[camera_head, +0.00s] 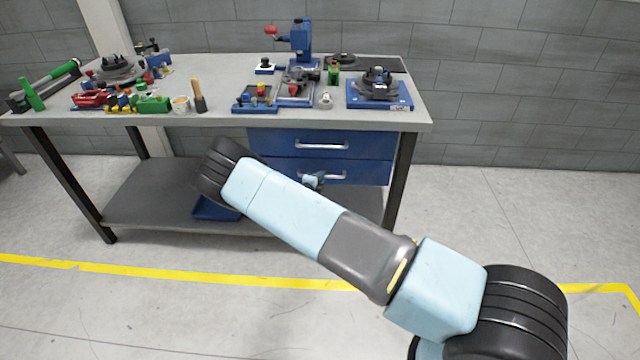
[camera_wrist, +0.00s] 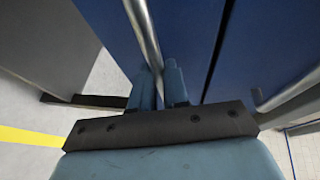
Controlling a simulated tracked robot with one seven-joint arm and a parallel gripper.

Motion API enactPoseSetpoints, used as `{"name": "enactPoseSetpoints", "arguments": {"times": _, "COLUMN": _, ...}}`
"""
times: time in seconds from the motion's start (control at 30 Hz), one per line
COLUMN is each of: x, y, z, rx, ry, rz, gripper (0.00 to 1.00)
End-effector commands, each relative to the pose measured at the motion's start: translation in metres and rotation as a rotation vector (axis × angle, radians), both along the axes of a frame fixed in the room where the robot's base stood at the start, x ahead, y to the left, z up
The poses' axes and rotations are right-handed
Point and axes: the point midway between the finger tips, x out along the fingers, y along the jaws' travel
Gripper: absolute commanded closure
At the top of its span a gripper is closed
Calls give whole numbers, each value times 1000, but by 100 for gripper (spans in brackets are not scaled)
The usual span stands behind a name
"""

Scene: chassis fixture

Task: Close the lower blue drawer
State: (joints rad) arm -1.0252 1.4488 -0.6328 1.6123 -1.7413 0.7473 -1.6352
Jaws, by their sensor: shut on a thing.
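The lower blue drawer (camera_head: 376,172) is under the right side of the workbench, below the upper blue drawer (camera_head: 376,145). Its front also fills the middle of the wrist view (camera_wrist: 185,30). My gripper (camera_head: 313,181) is at the left part of the lower drawer's metal handle (camera_head: 338,176). In the wrist view my two fingers (camera_wrist: 157,78) stand on either side of that handle (camera_wrist: 143,25) and are shut on it. The lower front looks close to in line with the upper one; I cannot tell whether a small gap is left. My forearm hides the drawer's left part.
The upper drawer's handle (camera_head: 322,146) also shows at the right of the wrist view (camera_wrist: 290,92). A grey lower shelf (camera_head: 150,190) holds a blue tray (camera_head: 212,210). Tools and a blue vise (camera_head: 301,42) stand on the bench top (camera_head: 215,118). The floor in front is clear.

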Motion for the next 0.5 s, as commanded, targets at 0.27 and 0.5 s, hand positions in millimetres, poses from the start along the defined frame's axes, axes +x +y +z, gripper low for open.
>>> {"name": "enactPoseSetpoints", "arguments": {"times": 0.27, "x": 2, "y": 1, "z": -2, "rx": 1, "ry": 5, "rz": 4, "gripper": 100}}
{"name": "enactPoseSetpoints", "arguments": {"times": 0.5, "x": 3, "y": 1, "z": -1, "rx": 1, "ry": 2, "rz": 3, "gripper": 64}}
